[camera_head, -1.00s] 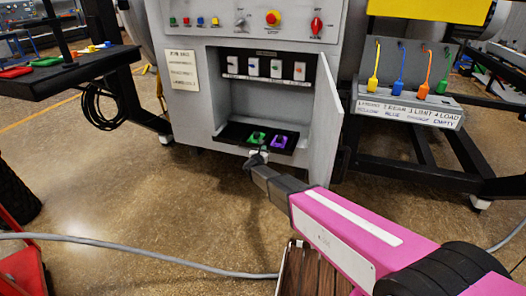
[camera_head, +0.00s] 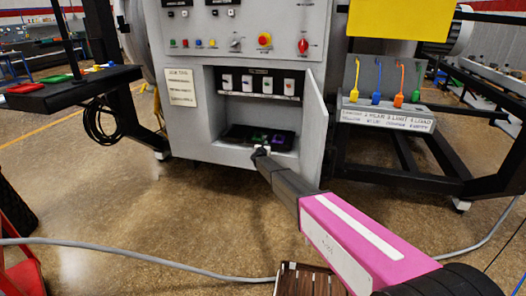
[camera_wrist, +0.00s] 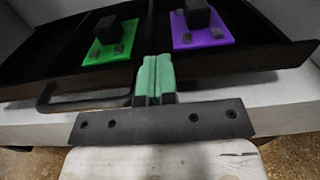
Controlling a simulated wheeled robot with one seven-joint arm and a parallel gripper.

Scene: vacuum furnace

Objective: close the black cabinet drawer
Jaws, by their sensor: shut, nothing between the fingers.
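The black drawer (camera_head: 232,131) sits low in the opening of the grey cabinet, mostly inside it. It carries a green block piece (camera_head: 259,137) and a purple block piece (camera_head: 279,139). In the wrist view the drawer's front (camera_wrist: 225,78) spans the picture, with the green piece (camera_wrist: 110,42) and purple piece (camera_wrist: 200,30) behind it. A dark bar handle (camera_wrist: 85,100) is on the front, left of the fingers. My gripper (camera_head: 262,150) is shut and empty at the drawer front; its green fingertips (camera_wrist: 155,72) overlap the front in the wrist view. Contact is hard to tell.
The cabinet door (camera_head: 312,130) stands open on the right of the opening. A black rack (camera_head: 405,165) with coloured tags is further right, and a black table (camera_head: 75,88) is at left. A grey cable (camera_head: 130,258) crosses the floor. Open floor lies in front.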

